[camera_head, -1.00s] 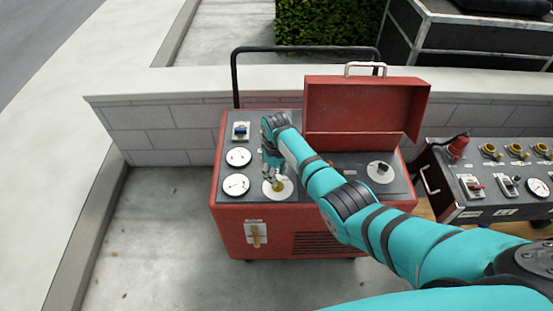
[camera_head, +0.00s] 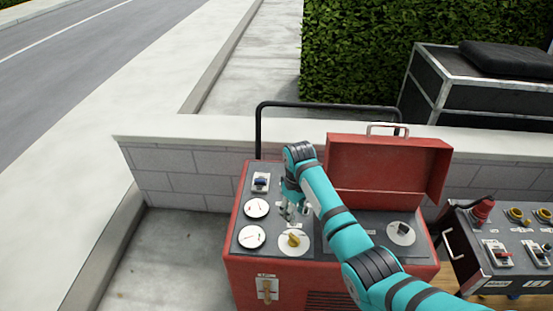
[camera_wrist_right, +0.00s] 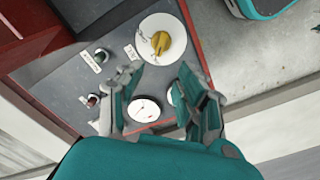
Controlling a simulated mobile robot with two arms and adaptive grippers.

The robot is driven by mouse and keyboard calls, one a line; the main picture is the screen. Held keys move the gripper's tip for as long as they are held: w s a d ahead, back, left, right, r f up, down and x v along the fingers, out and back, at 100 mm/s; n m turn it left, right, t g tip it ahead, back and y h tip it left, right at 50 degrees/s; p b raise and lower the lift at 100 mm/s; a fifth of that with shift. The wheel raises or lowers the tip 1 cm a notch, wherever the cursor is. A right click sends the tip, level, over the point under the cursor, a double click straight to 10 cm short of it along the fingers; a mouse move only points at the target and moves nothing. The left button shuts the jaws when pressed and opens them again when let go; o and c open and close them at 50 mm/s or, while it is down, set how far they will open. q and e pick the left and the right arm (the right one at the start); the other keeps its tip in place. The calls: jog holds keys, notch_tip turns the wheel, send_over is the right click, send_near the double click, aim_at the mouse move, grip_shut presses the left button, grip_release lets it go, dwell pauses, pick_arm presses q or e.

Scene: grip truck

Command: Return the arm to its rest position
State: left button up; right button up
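My right arm reaches in from the lower right of the head view over a red machine (camera_head: 250,265) with a grey top panel. My right gripper (camera_head: 290,210) hangs above the panel, just behind the yellow knob (camera_head: 293,240) on its white disc. In the wrist view the right gripper (camera_wrist_right: 165,105) has its two fingers spread apart with nothing between them. The yellow knob (camera_wrist_right: 160,42) lies beyond the fingertips, apart from them. White round gauges (camera_head: 256,207) sit left of the gripper. My left gripper is in neither view.
The machine's red lid (camera_head: 385,170) stands open at the back right. A second control box (camera_head: 500,270) stands to the right. A low block wall (camera_head: 190,180) runs behind, with a black case (camera_head: 450,95) beyond. The paved ground at the left is clear.

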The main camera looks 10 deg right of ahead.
jog(key=s+d+f+m+t, duration=0.1)
jog(key=s+f, duration=0.2)
jog(key=s, duration=0.5)
jog(key=s+d+f+m+t, duration=0.1)
jog(key=s+f, duration=0.3)
jog(key=s, duration=0.4)
jog(key=s+d+r+m+t, duration=0.1)
jog(key=s+r, duration=0.3)
jog(key=s, duration=0.5)
jog(key=s+d+r+m+t, duration=0.1)
jog(key=s+r, duration=0.3)
jog(key=s, duration=0.5)
notch_tip(320, 180, down, 27)
jog(key=s+g, duration=0.1)
jog(key=g, duration=0.1)
jog(key=s+d+f+g, duration=0.1)
jog(key=s+d+f, duration=0.1)
jog(key=s+f, duration=1.3)
jog(key=shift+s+d, duration=0.35)
jog(key=shift+s, duration=0.5)
